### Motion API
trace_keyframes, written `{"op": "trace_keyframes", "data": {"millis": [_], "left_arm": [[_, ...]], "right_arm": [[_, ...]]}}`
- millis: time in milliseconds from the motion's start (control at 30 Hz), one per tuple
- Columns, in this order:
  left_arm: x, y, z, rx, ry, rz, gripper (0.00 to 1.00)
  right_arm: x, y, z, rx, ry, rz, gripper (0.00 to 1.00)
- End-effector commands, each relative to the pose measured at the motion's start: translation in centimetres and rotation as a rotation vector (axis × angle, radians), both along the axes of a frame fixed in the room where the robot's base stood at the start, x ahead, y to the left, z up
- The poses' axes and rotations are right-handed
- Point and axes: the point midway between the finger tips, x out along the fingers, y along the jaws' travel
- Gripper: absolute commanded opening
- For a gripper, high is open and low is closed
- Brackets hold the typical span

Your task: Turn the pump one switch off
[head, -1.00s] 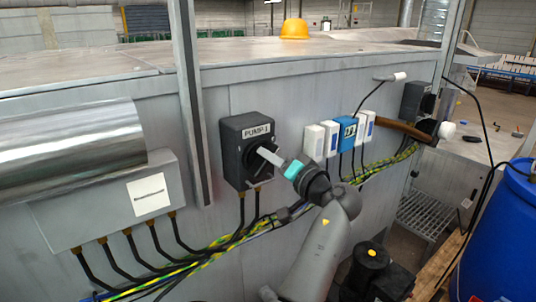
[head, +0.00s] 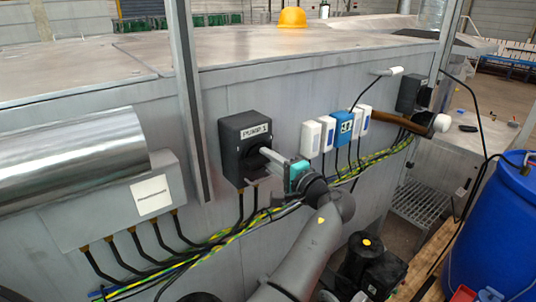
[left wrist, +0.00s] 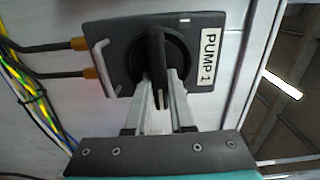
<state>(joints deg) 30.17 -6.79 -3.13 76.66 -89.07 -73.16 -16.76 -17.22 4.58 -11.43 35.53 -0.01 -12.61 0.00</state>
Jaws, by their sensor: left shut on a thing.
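The pump one switch is a dark grey box (head: 246,143) on the metal wall, with a "PUMP 1" label and a black rotary knob. In the left wrist view the box (left wrist: 118,62) appears turned sideways, and the knob's handle (left wrist: 157,65) runs up and down the picture. My left gripper (head: 270,156) is at the knob from the right. In the left wrist view its two fingers (left wrist: 159,98) stand one on each side of the handle, shut on it. The fingertips are partly hidden behind the handle. My right gripper is not in view.
Cables with orange glands (left wrist: 82,43) leave the box below. White and blue modules (head: 341,128) sit on the wall to the right. A grey junction box (head: 120,205) is at left. A blue barrel (head: 493,230) stands at right.

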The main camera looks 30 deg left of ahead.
Motion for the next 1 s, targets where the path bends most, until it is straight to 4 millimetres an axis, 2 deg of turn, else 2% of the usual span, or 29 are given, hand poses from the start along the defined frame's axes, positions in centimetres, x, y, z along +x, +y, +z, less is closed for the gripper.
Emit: {"op": "trace_keyframes", "data": {"millis": [600,633,867,1000], "left_arm": [[0.07,0.01,0.06,0.019,0.035,-0.002,0.00],[0.06,0.00,0.06,0.019,0.034,-0.002,0.25],[0.03,0.00,0.02,0.016,0.034,-0.001,0.51],[0.02,0.00,-0.01,0.015,0.034,-0.001,0.51]], "right_arm": [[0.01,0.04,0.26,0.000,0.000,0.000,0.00],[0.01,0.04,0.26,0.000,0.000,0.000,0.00],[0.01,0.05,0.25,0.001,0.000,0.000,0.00],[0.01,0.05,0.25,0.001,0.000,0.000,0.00]]}}
